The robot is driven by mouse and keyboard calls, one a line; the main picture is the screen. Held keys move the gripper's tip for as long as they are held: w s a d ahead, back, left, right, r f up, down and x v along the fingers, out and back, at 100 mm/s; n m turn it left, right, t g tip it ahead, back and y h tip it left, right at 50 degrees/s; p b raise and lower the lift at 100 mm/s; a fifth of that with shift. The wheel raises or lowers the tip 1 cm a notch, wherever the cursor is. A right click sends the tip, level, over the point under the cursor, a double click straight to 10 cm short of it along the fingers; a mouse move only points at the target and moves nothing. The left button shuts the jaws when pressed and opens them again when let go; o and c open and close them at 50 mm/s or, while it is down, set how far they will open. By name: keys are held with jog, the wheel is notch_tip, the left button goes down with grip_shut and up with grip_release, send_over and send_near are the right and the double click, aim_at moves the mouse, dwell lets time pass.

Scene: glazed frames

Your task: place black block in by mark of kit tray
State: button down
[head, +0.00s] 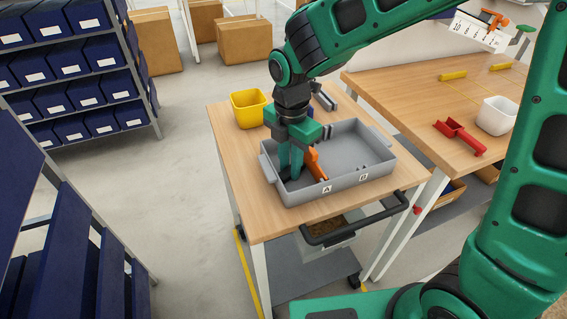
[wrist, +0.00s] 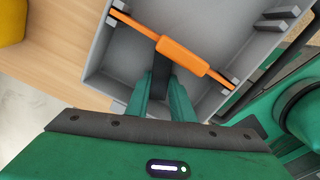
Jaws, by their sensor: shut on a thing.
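The grey kit tray (head: 345,184) stands on a small wooden-topped cart, with marks A (head: 326,190) and B (head: 363,177) on its near wall. An orange divider (head: 315,164) crosses the tray; it also shows in the wrist view (wrist: 180,56). My gripper (head: 290,174) points down inside the left part of the tray, on the A side of the divider. In the wrist view, its fingers (wrist: 163,92) are shut on the black block (wrist: 161,76), which is close beside the divider. The block's lower end and any contact with the tray floor are hidden.
A yellow bin (head: 248,108) stands behind the tray's left end. The right part of the tray looks empty. The cart's black handle (head: 355,222) is in front.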

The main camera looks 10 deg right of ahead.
jog(key=c, duration=1.5)
grip_release()
jog(key=shift+c, duration=0.2)
notch_tip(320, 180, up, 12)
